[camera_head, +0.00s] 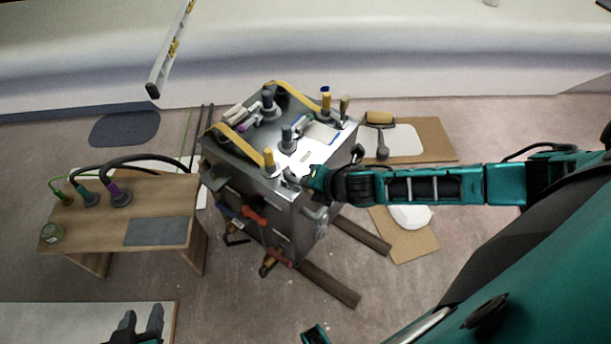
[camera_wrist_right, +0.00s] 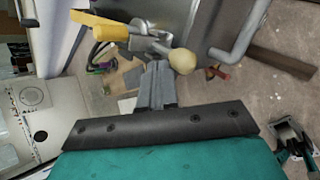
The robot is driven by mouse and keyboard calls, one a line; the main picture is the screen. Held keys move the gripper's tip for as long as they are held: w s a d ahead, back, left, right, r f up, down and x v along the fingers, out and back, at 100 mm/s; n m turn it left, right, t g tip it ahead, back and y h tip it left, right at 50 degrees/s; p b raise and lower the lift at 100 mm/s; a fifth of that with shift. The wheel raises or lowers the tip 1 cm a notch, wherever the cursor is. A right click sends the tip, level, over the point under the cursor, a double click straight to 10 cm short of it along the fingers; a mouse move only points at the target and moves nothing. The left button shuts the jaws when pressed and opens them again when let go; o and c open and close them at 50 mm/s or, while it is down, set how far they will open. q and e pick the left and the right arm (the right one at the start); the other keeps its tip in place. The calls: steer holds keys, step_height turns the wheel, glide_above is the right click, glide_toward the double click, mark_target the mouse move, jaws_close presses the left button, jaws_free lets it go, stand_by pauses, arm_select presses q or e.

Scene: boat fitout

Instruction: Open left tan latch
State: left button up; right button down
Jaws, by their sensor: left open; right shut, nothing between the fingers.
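A metal cabinet (camera_head: 240,205) stands mid-view in the head view, with several upright handles on top. A tan-yellow handle (camera_head: 268,157) is at its near corner, and another tan handle (camera_head: 345,104) is at the far right. I cannot tell for sure which is the left tan latch. My right gripper (camera_head: 307,174) is at the near right top edge, right of the near handle. In the right wrist view its shut, empty fingers (camera_wrist_right: 157,84) are just below a rounded tan knob (camera_wrist_right: 182,61); contact is unclear. A yellow handle (camera_wrist_right: 110,32) lies beyond. My left gripper (camera_head: 140,322) is open and empty, low at left, away from the cabinet.
A wooden bench (camera_head: 90,227) with cables and a jar stands left of the cabinet. Red-handled parts (camera_head: 253,216) stick out from the cabinet's front. Wooden beams (camera_head: 328,283) lie on the floor at its base.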

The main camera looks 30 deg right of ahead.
arm_select(q)
steer(key=shift+r, duration=0.2)
arm_select(e)
steer(key=shift+s+d+f, duration=0.2)
steer(key=shift+s+f, duration=0.3)
steer(key=shift+f, duration=0.2)
arm_select(q)
steer(key=shift+a, duration=0.1)
arm_select(e)
steer(key=shift+f, duration=0.1)
arm_select(q)
steer(key=shift+f, duration=0.2)
arm_select(e)
steer(key=shift+s, duration=0.15)
arm_select(q)
steer(key=shift+a, duration=0.1)
